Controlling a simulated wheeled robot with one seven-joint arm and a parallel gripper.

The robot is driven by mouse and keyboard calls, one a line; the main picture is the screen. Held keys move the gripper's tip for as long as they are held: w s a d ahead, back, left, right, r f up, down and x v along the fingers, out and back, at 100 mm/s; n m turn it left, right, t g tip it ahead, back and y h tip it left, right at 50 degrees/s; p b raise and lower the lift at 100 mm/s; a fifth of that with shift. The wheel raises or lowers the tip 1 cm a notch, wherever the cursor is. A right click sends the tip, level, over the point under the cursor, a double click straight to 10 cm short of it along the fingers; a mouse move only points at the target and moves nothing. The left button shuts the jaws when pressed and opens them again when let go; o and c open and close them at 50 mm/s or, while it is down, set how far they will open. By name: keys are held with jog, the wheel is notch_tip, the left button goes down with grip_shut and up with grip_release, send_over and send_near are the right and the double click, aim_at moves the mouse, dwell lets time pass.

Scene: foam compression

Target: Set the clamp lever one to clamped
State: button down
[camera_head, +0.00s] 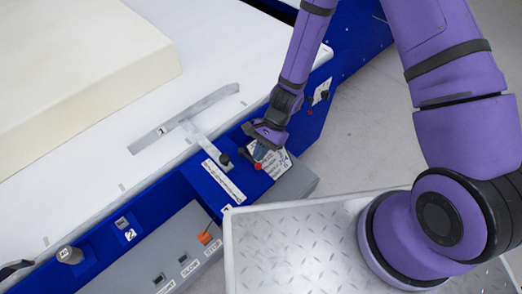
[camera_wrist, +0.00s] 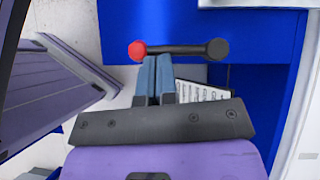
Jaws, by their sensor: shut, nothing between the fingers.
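A clamp lever with a red ball knob (camera_wrist: 137,50), a dark bar and a black round hub (camera_wrist: 217,48) lies across the blue panel in the wrist view. Its red knob (camera_head: 257,166) also shows in the head view, just below my gripper (camera_head: 261,149). My gripper's blue-grey fingers (camera_wrist: 157,64) are shut and empty. Their tips are close to the bar, just right of the red knob; I cannot tell whether they touch it. A white printed label (camera_head: 272,160) lies beside the lever, partly hidden by my gripper. The number on this lever is not readable.
A grey T-shaped bracket (camera_head: 185,119) with a black knob (camera_head: 225,160) lies left of my gripper. A cream foam block (camera_head: 75,65) rests on the white table (camera_head: 100,165). A grey control box (camera_head: 175,255) is at the front. A metal tread plate (camera_head: 300,245) lies below right.

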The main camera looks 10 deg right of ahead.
jog(key=v, duration=1)
jog(key=shift+w+d+r, duration=0.15)
jog(key=shift+w+r, duration=0.05)
jog(key=shift+r, duration=0.15)
